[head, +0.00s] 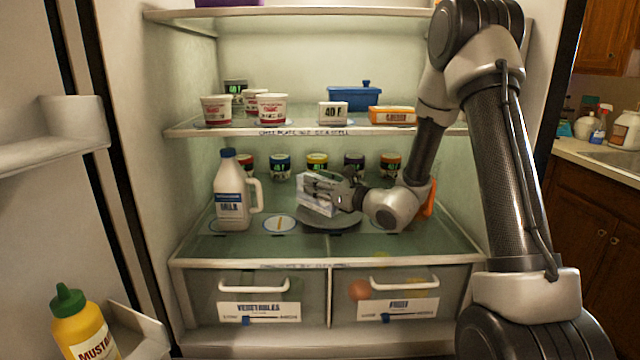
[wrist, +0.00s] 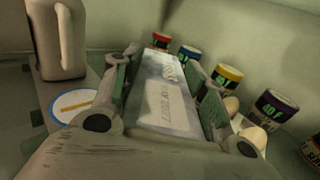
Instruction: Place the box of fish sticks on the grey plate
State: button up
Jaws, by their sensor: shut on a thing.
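The box of fish sticks (head: 315,206) is pale white-blue and sits between the fingers of my gripper (head: 334,187) on the fridge's lower glass shelf. In the wrist view my gripper (wrist: 163,100) is shut on the box (wrist: 160,95), with one finger along each long side. The dark grey plate (head: 345,222) lies below the box and gripper. The box overlaps the plate in the head view; I cannot tell whether it touches it. The plate is hidden in the wrist view.
A milk jug (head: 230,195) stands left, beside a white disc (head: 280,223) with a yellow stick picture. Several jars (head: 281,167) line the back. Two eggs (wrist: 253,136) show right of the box in the wrist view. The upper shelf (head: 300,128) holds tubs and boxes.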

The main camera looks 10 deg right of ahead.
jog(key=shift+f, duration=0.55)
jog(key=o, duration=1.4)
jog(key=shift+c, duration=0.2)
jog(key=shift+r, duration=0.1)
